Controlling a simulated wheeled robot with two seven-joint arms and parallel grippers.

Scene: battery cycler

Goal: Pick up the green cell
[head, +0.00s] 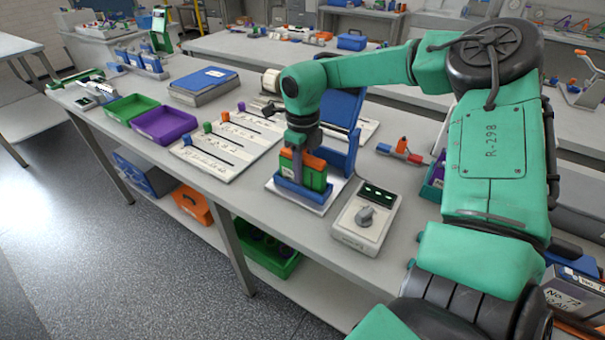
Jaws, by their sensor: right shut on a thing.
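The green cell (313,181) stands in the blue holder (300,195) of a white-based stand on the bench, with orange parts at its top. My right gripper (302,147) points down from above and is shut on it. The gripper hides part of the cell's top, so I cannot tell exactly how the fingers sit on it. The cell's lower end is hidden in the holder. My left gripper is not in view.
A blue upright panel (342,115) rises behind the holder. A grey box with a dial (366,216) stands to its right. A white board with sliders (228,147), a purple tray (163,126) and a green tray (131,106) lie to the left.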

